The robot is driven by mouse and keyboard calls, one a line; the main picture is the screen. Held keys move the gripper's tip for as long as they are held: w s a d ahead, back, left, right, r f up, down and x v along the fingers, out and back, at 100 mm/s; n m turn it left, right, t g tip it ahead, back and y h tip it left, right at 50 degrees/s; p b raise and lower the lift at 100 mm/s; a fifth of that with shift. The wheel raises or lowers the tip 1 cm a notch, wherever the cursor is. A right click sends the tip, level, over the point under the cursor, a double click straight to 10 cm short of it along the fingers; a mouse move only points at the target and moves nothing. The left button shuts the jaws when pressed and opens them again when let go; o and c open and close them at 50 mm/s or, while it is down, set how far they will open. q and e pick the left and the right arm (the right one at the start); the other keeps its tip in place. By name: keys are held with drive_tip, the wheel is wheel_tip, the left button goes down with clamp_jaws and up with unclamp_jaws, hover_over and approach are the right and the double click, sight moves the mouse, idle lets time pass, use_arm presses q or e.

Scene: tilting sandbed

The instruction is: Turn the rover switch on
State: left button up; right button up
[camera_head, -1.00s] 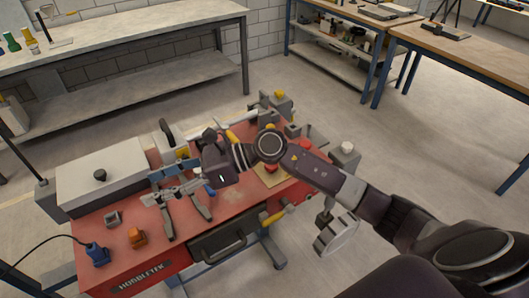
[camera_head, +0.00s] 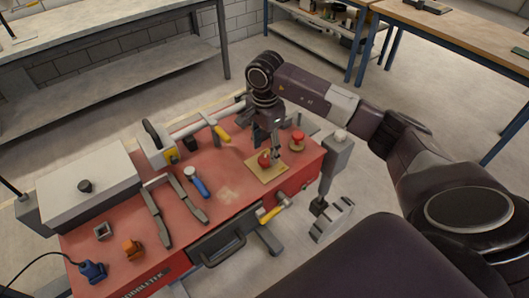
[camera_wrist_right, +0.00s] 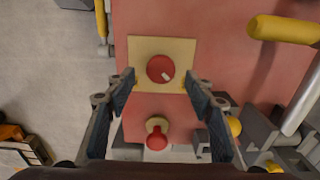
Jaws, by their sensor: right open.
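A red round knob with a white mark (camera_head: 264,160) sits on a tan square plate (camera_head: 258,173) on the red workbench; it looks like the rover switch. My right gripper (camera_head: 271,150) points down just above the plate. It is open, with one finger on each side of the knob (camera_wrist_right: 160,80); I cannot tell whether they touch it. My left gripper is not in view.
A red mushroom-shaped button (camera_head: 298,137) on a yellowish base stands close to the right of the plate. A yellow-handled lever (camera_head: 222,134), a blue-handled tool (camera_head: 198,184) and a grey lidded box (camera_head: 90,185) are to the left. The bench's right edge is near.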

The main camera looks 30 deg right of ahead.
sight(265, 159)
drive_tip(key=shift+f, duration=1.65)
drive_tip(key=shift+c, duration=0.5)
drive_tip(key=c, duration=1.1)
drive_tip(key=shift+o, duration=0.2)
